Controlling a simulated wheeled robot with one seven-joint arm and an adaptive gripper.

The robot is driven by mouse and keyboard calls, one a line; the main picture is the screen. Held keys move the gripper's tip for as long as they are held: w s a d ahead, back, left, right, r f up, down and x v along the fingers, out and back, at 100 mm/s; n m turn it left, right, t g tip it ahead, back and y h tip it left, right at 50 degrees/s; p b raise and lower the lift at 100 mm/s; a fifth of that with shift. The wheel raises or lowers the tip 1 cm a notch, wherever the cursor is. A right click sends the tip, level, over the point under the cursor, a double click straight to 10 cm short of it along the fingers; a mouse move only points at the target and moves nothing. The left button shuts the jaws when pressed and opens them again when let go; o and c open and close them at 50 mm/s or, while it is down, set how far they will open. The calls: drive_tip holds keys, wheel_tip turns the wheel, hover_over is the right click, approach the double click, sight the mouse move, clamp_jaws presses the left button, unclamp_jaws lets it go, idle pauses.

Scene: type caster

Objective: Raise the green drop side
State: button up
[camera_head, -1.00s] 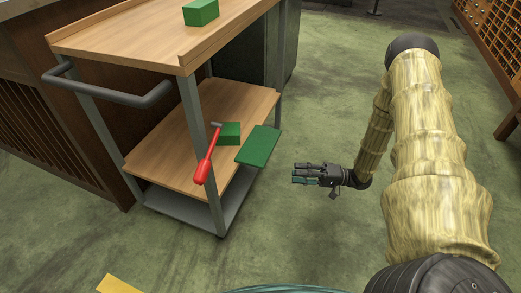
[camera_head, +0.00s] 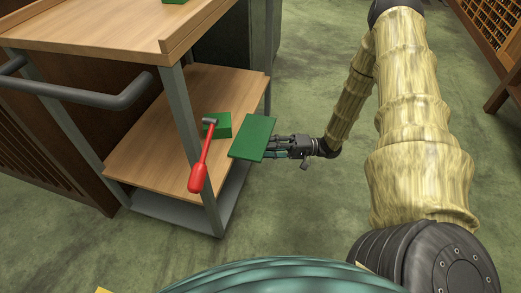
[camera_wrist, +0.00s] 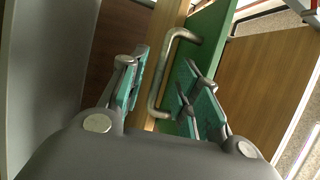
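The green drop side (camera_head: 252,138) is a flat green panel at the right edge of the trolley's lower shelf, standing out at a slant. In the wrist view the panel (camera_wrist: 213,35) carries a bent metal bar handle (camera_wrist: 163,75). My gripper (camera_head: 272,148) is at the panel's right side in the head view, its fingertips partly hidden behind the panel edge. In the wrist view my gripper (camera_wrist: 165,60) is open, with the handle between its fingers. The left finger is apart from the bar; I cannot tell whether the right fingers touch the panel.
The wooden trolley has a lower shelf (camera_head: 150,150), grey legs and a dark push handle (camera_head: 85,92). A green block (camera_head: 223,124) sits on the shelf. A red-handled tool (camera_head: 198,172) shows in front of the near leg. The floor (camera_head: 300,210) right of the trolley is clear.

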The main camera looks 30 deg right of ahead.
drive_tip(key=shift+b+x, duration=0.4)
drive_tip(key=shift+x, duration=1.05)
clamp_jaws()
